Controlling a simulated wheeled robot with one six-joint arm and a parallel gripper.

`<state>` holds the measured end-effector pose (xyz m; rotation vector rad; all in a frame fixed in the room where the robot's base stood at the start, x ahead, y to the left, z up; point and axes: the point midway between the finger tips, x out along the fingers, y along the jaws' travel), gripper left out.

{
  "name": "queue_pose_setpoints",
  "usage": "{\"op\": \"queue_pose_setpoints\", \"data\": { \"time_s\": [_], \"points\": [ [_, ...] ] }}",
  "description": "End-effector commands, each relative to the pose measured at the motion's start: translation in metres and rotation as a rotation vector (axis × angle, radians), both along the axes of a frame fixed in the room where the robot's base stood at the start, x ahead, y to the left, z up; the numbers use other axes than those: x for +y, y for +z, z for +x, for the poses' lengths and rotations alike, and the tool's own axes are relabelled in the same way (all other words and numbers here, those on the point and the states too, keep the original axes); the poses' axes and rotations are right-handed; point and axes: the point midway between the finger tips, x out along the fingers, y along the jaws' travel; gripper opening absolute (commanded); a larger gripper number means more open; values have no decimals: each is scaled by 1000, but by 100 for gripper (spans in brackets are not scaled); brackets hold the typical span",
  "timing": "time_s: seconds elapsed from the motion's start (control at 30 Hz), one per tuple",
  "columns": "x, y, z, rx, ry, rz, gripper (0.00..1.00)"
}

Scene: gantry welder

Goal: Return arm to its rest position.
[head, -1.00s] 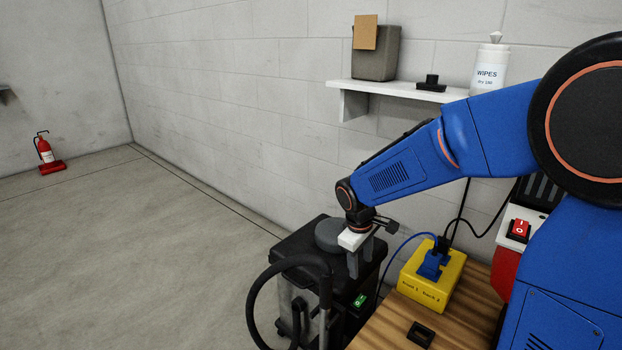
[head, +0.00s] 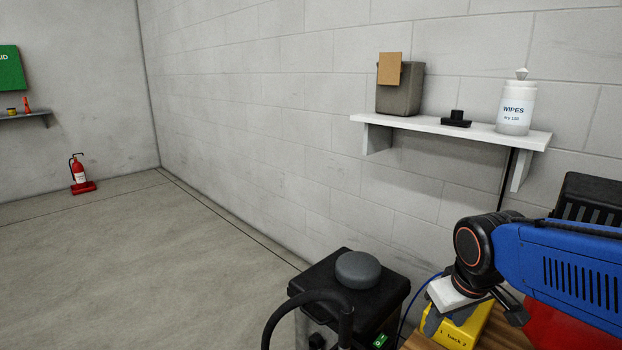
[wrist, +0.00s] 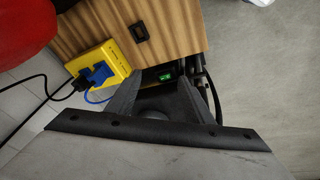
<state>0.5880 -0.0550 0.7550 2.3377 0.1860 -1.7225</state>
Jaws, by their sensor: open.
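My gripper (head: 441,318) is at the lower right of the head view, below my blue arm. It hangs in front of the yellow socket box (head: 465,333) and hides part of it. In the wrist view my gripper (wrist: 160,92) has its two grey fingers apart, with nothing held between them. The yellow box also shows in the wrist view (wrist: 118,58), with a blue plug (wrist: 97,74) and a black plug in it.
A black machine (head: 392,283) with a grey round cap (head: 357,267), a hose and a lit green switch (head: 379,341) stands left of my gripper. A wooden bench (wrist: 185,30) lies beside it. A wall shelf (head: 440,131) holds a wipes tub (head: 515,106). Open floor lies left.

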Motion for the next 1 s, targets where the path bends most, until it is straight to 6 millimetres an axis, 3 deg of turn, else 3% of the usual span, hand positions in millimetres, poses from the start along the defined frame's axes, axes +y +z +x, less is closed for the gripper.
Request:
{"op": "queue_pose_setpoints", "data": {
  "time_s": [0.3, 0.5, 1.0],
  "points": [
    [-12, 9, -62, -73, -143, 74, 47],
    [-14, 8, -88, -102, -206, 110, 47],
    [-15, 6, -98, -113, -231, 124, 47]
  ]
}}
